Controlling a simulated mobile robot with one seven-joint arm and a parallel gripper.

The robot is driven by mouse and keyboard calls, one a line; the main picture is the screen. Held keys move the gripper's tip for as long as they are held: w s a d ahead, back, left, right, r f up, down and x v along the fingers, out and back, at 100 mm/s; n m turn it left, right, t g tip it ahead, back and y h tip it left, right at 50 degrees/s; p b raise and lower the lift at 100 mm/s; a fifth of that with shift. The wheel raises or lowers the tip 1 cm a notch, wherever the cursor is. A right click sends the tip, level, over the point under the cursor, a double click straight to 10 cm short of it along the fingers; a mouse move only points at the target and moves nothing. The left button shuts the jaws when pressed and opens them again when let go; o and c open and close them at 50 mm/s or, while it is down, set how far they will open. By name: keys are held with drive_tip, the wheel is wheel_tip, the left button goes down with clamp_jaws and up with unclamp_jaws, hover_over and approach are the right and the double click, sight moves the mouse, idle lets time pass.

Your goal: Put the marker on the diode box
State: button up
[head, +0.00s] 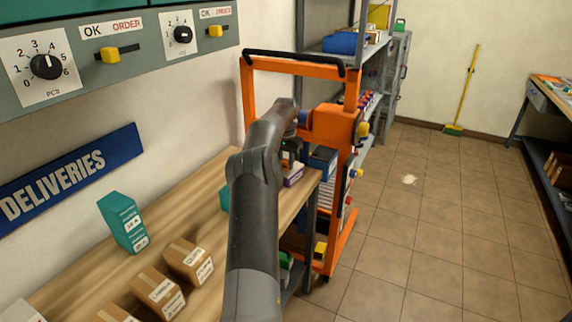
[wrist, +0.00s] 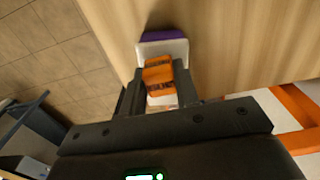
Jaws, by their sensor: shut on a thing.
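My gripper (wrist: 158,88) is shut on a small orange and white block with dark print, which I take to be the marker (wrist: 158,72). A white box with a purple edge, likely the diode box (wrist: 163,44), shows just beyond the marker in the wrist view. In the head view this purple and white box (head: 293,175) sits near the right end of the wooden table. The marker overlaps the box in the wrist view; I cannot tell whether they touch. In the head view my arm hides the marker and most of my gripper.
The wooden table (head: 185,215) also bears a teal box (head: 123,222) and several cardboard boxes (head: 187,261). An orange-framed cart (head: 300,66) stands at the table's right end, close to my arm. Tiled floor (head: 440,205) is open to the right.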

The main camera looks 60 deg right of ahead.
sight(286, 161)
drive_tip(key=shift+f, duration=0.45)
drive_tip(key=shift+f, duration=0.15)
drive_tip(key=o, duration=0.9)
drive_tip(key=shift+o, duration=0.2)
wheel_tip(286, 161, up, 10)
drive_tip(key=shift+d+r, duration=0.1)
drive_tip(key=shift+r, duration=1.05)
